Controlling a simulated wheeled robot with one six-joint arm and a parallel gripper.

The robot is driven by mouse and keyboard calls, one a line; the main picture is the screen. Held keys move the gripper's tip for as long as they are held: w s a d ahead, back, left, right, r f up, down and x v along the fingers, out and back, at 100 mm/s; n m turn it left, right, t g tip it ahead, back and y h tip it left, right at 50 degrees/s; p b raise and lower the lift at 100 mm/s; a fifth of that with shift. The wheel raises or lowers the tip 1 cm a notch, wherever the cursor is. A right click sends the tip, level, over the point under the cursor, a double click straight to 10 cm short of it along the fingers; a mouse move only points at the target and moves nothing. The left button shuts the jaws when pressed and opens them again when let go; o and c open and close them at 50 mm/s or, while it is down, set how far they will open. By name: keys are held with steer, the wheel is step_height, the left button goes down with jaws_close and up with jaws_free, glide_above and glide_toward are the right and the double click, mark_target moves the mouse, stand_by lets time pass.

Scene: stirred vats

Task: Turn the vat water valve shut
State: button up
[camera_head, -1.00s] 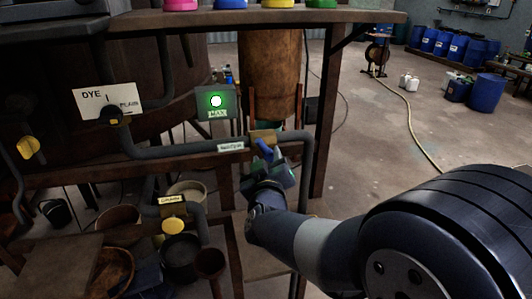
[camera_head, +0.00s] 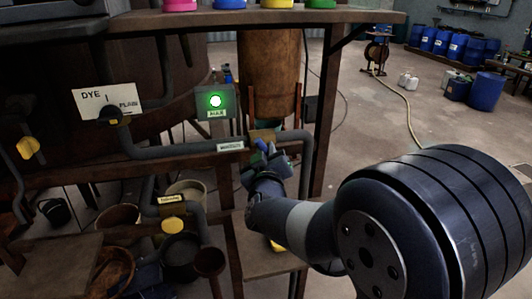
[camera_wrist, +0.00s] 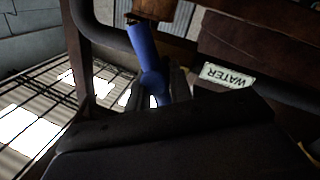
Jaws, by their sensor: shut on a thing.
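In the wrist view the label (camera_wrist: 228,75) reads WATER. In the head view only a short piece of the handle (camera_head: 261,146) shows above my gripper (camera_head: 266,161). My gripper (camera_wrist: 160,94) is shut on the handle's lower part; the fingers partly hide it. The exact turn angle is hard to tell.
A box with a lit green lamp (camera_head: 216,101) is above the pipe. A DYE/PLAIN plate with a dark knob (camera_head: 113,113) is at left. Yellow handles (camera_head: 28,147) (camera_head: 173,226) sit on other pipes. A wooden post (camera_head: 325,110) stands just right; open floor lies beyond.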

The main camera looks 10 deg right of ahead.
jaws_close()
steer(key=shift+d+m+g+y+b, duration=0.1)
steer(key=shift+m+g+y+b, duration=0.15)
steer(key=shift+m, duration=1.15)
steer(key=shift+d+m+g+y+b, duration=0.1)
steer(key=shift+m+g+y+b, duration=0.2)
steer(key=shift+m, duration=1.1)
steer(key=o, duration=0.7)
jaws_free()
